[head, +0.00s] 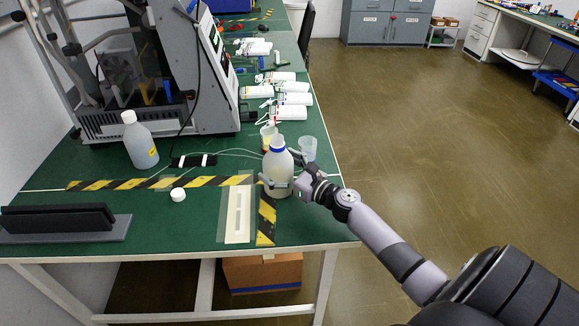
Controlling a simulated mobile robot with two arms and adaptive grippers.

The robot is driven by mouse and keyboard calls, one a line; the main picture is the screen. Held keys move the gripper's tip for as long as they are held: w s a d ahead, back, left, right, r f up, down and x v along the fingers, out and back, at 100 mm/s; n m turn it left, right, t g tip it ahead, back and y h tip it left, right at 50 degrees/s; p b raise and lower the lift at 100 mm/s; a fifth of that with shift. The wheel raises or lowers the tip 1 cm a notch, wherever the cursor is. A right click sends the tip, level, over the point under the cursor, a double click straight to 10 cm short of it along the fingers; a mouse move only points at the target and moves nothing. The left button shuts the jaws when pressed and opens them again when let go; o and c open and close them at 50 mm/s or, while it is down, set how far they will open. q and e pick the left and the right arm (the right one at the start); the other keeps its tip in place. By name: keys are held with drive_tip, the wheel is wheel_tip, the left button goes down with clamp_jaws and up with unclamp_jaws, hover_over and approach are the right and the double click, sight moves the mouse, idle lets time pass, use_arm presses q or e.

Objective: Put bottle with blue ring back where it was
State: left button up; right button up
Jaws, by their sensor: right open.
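The bottle with the blue ring (278,170) stands upright on the green table, by the corner of the yellow-black tape. It is whitish, with a blue ring at its neck. My right gripper (277,184) reaches in from the right at the bottle's lower half. Its fingers are open around the bottle, and I cannot tell whether they touch it. My left gripper is not in view.
Another white bottle (139,141) stands left, near the grey machine (190,60). Clear cups (308,148) stand close behind the blue-ring bottle. A white cap (178,194) and a black holder (58,218) lie on the green table (180,225). Several white bottles lie farther back.

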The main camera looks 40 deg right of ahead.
drive_tip(key=b+v, duration=0.1)
drive_tip(key=v, duration=1.1)
drive_tip(key=shift+r, duration=0.1)
